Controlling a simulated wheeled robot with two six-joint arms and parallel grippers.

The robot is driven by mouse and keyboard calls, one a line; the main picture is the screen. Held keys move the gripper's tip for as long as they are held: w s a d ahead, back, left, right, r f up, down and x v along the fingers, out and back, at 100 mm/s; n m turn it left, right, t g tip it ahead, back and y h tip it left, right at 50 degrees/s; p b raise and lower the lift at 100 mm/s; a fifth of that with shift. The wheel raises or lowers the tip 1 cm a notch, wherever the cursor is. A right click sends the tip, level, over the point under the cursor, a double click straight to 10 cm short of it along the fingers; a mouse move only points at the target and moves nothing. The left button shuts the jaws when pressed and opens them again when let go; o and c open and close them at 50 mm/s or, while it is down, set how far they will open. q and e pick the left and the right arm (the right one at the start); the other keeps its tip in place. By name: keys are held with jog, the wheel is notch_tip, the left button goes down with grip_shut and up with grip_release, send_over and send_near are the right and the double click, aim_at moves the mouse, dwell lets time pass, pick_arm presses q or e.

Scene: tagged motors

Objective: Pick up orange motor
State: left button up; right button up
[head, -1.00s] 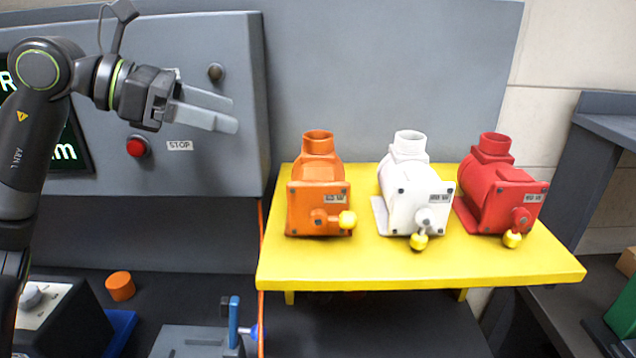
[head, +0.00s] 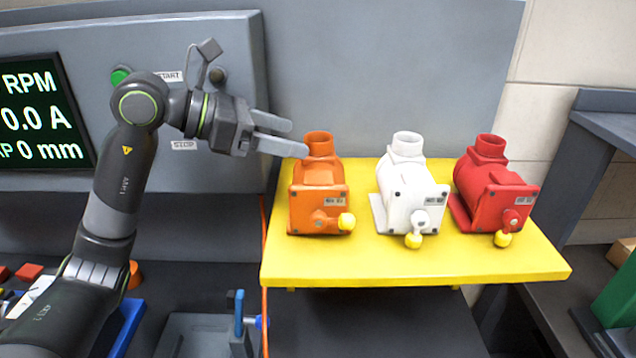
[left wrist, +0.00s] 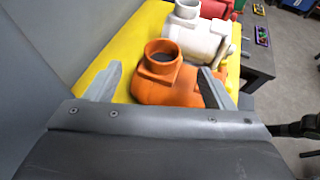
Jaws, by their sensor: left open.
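The orange motor (head: 318,190) stands upright at the left end of the yellow shelf (head: 420,268), with a round collar on top and a yellow-tipped shaft in front. My left gripper (head: 292,136) is open and empty, just left of the motor's collar at about its height. In the left wrist view, the orange motor (left wrist: 165,75) lies ahead between the two spread fingertips (left wrist: 160,82); its lower part is hidden by the gripper. My right gripper is not in view.
A white motor (head: 410,195) and a red motor (head: 495,190) stand to the right on the same shelf. A grey panel with a dark display (head: 40,115) stands behind my left arm. A blue-handled clamp (head: 240,318) is below the shelf.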

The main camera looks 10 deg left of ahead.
aim_at(307, 141)
pick_arm(q)
jog(key=p+x, duration=0.1)
jog(key=x, duration=0.2)
jog(key=shift+s+d+p, duration=0.1)
jog(key=shift+p, duration=0.25)
jog(key=shift+w+d+f, duration=0.3)
jog(key=shift+d+f, duration=0.05)
jog(key=shift+d, duration=0.1)
grip_shut()
jog(key=shift+r, duration=0.1)
